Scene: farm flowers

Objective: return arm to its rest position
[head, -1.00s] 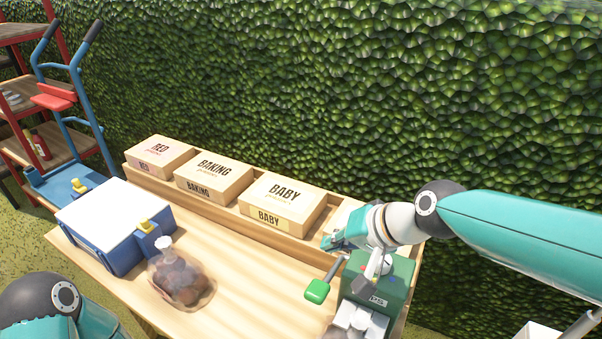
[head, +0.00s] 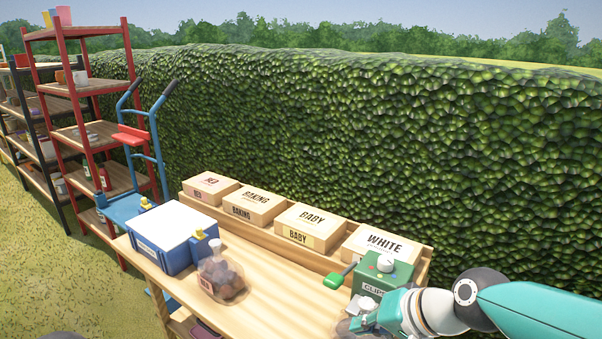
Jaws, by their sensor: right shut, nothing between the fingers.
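My right arm comes in from the lower right. Its gripper (head: 362,318) is shut and empty, low at the front right of the wooden table (head: 275,300), in front of the green clip box (head: 384,272). Part of the gripper overlaps a bag at the bottom edge, and I cannot tell whether they touch. My left gripper is out of view.
A blue and white cooler (head: 168,240) and a tied bag of potatoes (head: 222,276) stand on the table. Behind them are boxes labelled RED, BAKING, BABY and WHITE (head: 383,243). A blue hand truck (head: 150,150), shelves (head: 85,90) and a hedge (head: 350,130) stand behind.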

